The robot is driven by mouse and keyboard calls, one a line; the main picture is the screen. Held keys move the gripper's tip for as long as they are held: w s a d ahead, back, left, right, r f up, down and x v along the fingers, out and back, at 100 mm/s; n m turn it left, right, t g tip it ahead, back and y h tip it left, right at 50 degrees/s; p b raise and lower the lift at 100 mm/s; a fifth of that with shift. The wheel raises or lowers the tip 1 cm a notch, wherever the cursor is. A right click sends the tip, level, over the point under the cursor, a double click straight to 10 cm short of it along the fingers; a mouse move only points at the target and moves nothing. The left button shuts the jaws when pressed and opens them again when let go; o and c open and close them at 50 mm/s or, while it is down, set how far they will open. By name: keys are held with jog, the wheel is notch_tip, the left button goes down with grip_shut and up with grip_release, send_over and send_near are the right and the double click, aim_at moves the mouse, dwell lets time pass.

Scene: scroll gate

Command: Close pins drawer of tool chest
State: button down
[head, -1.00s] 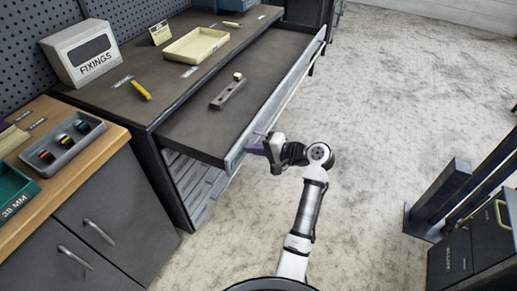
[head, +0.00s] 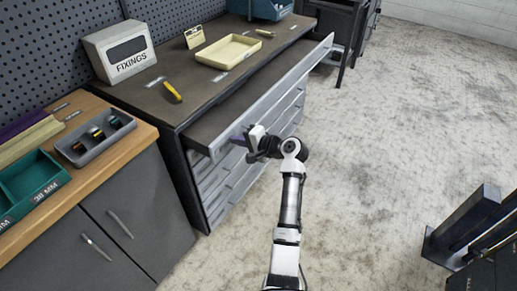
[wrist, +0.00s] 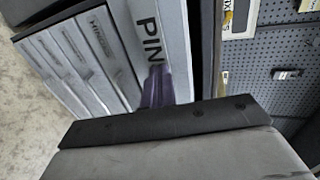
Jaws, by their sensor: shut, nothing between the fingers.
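The tool chest (head: 187,107) stands along the pegboard wall in the head view. Its top drawer (head: 285,88), with a long grey front, is partly open, and a strip of its dark inside shows. In the wrist view the drawer front (wrist: 172,45) carries large letters reading "PIN", with the rest cut off or hidden. My gripper (head: 240,140) is shut and empty, with its purple fingers at the outer face of the drawer front, near its near end. The fingers (wrist: 158,88) look close against that face in the wrist view; exact contact is hard to tell.
The lower drawers (head: 233,183) look shut. On the chest top are a cream tray (head: 228,51), a yellow-handled tool (head: 173,92) and a FIXINGS box (head: 122,51). A wooden-topped cabinet (head: 140,140) adjoins at left. A dark stand (head: 470,225) is at lower right; the floor between is clear.

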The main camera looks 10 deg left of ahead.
aim_at(210, 136)
jog(key=w+a, duration=0.1)
jog(key=a, duration=0.3)
jog(key=w+a+b, duration=0.1)
jog(key=a, duration=0.2)
jog(key=w+a, duration=0.1)
jog(key=a, duration=0.3)
jog(key=shift+w+a, duration=0.3)
jog(key=shift+w, duration=0.05)
jog(key=shift+a+r, duration=0.1)
jog(key=shift+r, duration=0.15)
